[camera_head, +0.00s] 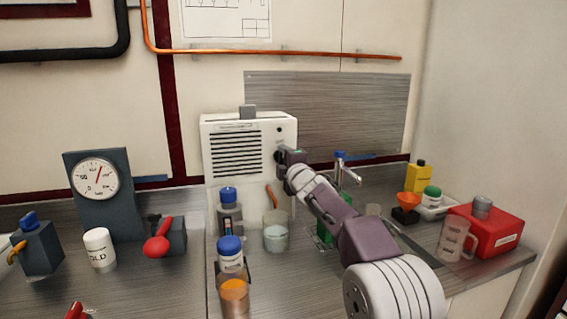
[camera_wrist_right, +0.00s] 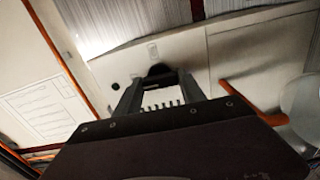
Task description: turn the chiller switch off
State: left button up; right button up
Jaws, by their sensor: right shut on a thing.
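The chiller looks to be the white vented box (camera_head: 262,190) at the back, left of the steel panel; no name on it can be read. My right gripper (camera_head: 281,156) is at the right part of its front face. In the right wrist view my right gripper (camera_wrist_right: 158,88) has its fingertips close around a dark switch knob (camera_wrist_right: 158,70) on the white face, and is shut on it. The knob's setting cannot be read. In the head view the gripper and arm hide the knob. My left gripper is not in view.
Blue-capped bottles (camera_head: 230,262) and a beaker (camera_head: 276,238) with an orange stick stand in front of the box. A red container (camera_head: 488,232), a clear jug (camera_head: 453,240) and a tap stand right. A gauge stand (camera_head: 108,205) is left.

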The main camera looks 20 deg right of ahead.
jog(key=shift+n, duration=0.3)
dwell(0.4)
jog(key=o, duration=1.4)
jog(key=shift+c, duration=0.2)
jog(key=s+b, duration=0.2)
jog(key=s, duration=0.7)
jog(key=shift+d, duration=0.15)
